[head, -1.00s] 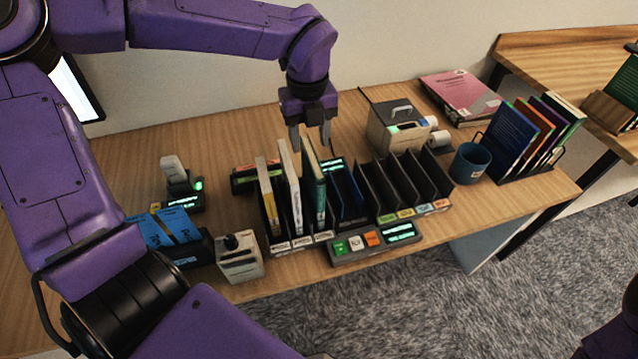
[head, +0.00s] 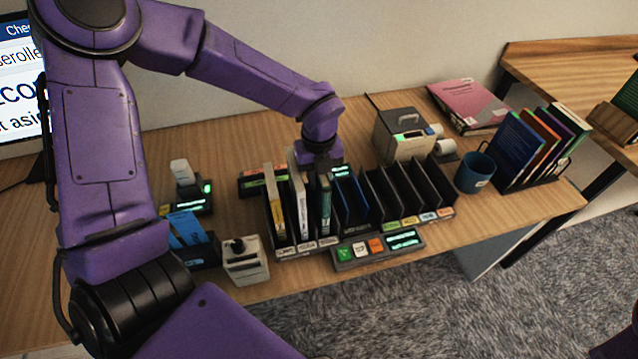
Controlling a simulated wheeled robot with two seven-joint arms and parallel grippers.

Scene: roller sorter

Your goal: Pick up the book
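Three upright books stand in the left slots of the black sorter rack: a yellow-and-white book (head: 273,200), a white book (head: 299,200) and a dark green book (head: 323,205). My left gripper (head: 318,163) is lowered to the top of the green book, with the white book just to its left. Its fingers are mostly hidden by the wrist and the books, so I cannot tell whether they are open or shut on the green book. My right gripper is out of view.
Empty black slots (head: 400,190) stand right of the books, above a button panel (head: 378,248). A grey device (head: 405,135), a blue mug (head: 474,172) and a book rack (head: 530,150) stand farther right. A small joystick box (head: 245,262) stands at front left.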

